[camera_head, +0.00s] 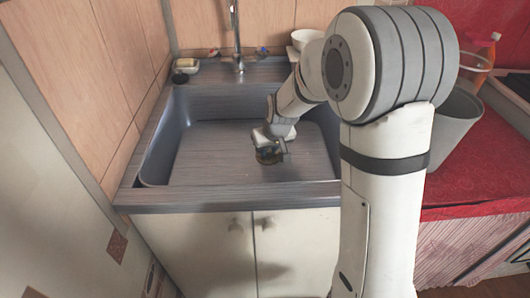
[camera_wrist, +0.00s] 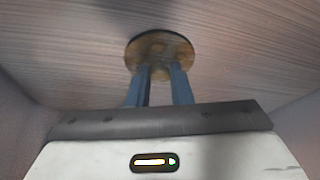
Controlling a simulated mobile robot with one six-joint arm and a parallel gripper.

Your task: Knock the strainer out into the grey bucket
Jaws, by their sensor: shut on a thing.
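My gripper (camera_head: 275,146) is over the sink basin (camera_head: 205,150), pointing down, shut on the strainer (camera_head: 266,157). The strainer is a small round brownish disc with darker spots. It also shows in the wrist view (camera_wrist: 150,42), at the tips of my blue-grey fingers (camera_wrist: 161,72). I cannot tell whether it touches the basin floor or hangs just above it. The grey bucket (camera_head: 456,120) stands on the red counter at the right, partly hidden behind my arm. Its inside is mostly out of sight.
A tap (camera_head: 237,40) rises behind the basin. A soap dish (camera_head: 187,65) is at the back left rim and a white bowl (camera_head: 307,38) at the back. The red oilcloth counter (camera_head: 480,165) adjoins the sink.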

